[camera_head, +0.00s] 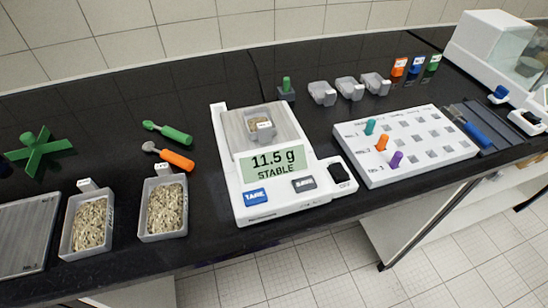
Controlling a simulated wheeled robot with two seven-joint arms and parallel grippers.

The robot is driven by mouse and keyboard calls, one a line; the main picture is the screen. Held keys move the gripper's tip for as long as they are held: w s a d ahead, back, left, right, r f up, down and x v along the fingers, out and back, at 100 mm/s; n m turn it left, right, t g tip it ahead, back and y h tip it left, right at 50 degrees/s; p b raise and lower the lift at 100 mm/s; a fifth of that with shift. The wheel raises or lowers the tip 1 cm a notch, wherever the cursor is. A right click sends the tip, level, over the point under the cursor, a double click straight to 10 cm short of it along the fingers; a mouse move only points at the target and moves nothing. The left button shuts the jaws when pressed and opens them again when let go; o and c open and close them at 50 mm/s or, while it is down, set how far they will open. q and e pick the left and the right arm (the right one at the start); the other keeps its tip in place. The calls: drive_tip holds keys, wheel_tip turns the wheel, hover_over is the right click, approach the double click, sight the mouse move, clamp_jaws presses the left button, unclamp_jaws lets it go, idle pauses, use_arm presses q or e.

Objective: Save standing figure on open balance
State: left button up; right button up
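The open balance (237,197) stands in the middle of the bench, white with a grey weighing platform. Its display (272,162) reads 11.5 g with STABLE below. A small grey labelled boat (264,130) with brownish grains sits on the platform. On the balance's front are a blue TARE button (257,196) and a dark grey button (304,184) whose label is too small to read surely. A black part (339,173) is at its right corner. Neither of my grippers is in view.
Two grain trays (163,236) and a grey plate (21,237) stand left, with green (168,132) and orange (171,157) scoops behind. A white board (406,144) with coloured pegs stands right. Empty grey boats (322,93) and an enclosed balance (500,55) are behind.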

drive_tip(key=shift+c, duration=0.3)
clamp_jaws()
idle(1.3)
